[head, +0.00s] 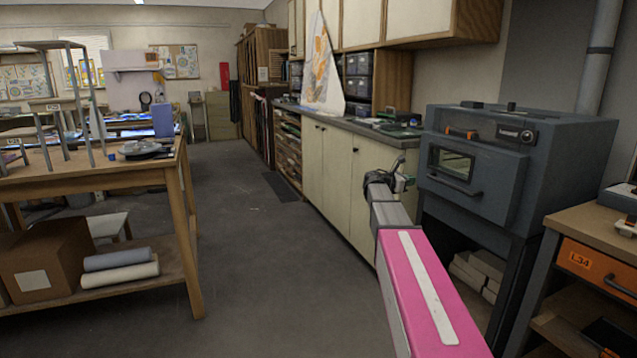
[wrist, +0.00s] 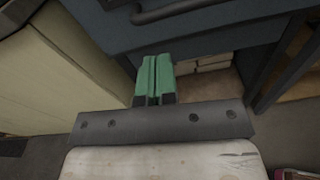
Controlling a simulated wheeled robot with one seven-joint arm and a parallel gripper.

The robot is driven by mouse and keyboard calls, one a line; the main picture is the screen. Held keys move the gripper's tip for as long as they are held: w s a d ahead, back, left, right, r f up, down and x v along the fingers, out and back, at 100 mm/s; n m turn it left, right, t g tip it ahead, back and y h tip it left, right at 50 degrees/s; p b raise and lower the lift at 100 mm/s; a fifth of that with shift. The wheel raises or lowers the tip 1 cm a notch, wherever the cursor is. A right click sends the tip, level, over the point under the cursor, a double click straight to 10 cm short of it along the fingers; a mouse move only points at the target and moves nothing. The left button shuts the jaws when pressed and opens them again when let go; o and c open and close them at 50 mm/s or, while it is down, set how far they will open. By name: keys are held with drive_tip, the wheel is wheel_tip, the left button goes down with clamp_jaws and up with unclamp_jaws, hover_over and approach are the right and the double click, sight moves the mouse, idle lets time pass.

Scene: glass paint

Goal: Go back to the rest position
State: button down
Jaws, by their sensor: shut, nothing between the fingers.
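My gripper (head: 401,167) is at the far end of my pink and grey arm, raised in front of the blue-grey kiln (head: 480,185) in the head view. In the wrist view its two green fingers (wrist: 153,80) are pressed together with nothing between them. The kiln's underside and front handle (wrist: 175,10) show at the top of the wrist view. The fingers appear apart from the kiln, though the exact gap is hard to tell.
Cream cabinets (head: 338,170) with a dark counter stand left of the kiln. An orange-drawer bench (head: 590,262) is at the right. The grey floor (head: 245,250) between them is clear.

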drive_tip(key=s+a+f+m+g+y, duration=0.1)
drive_tip(key=s+a+f+m+y, duration=0.35)
drive_tip(key=s+f, duration=0.4)
drive_tip(key=s+a+f+m+g+y, duration=0.1)
drive_tip(key=s+a+f+m+y, duration=0.35)
drive_tip(key=f, duration=0.75)
drive_tip(key=s+a+f+m+g+y, duration=0.1)
drive_tip(key=s+a+f+m+y, duration=0.2)
drive_tip(key=s+a+f+m, duration=0.2)
drive_tip(key=s+a+f+m+g+y, duration=0.2)
drive_tip(key=s+a+f+m+y, duration=0.2)
drive_tip(key=s+a, duration=0.7)
drive_tip(key=s+f+m, duration=0.2)
drive_tip(key=s+f, duration=0.2)
drive_tip(key=shift+s+a, duration=0.15)
drive_tip(key=shift+a, duration=0.1)
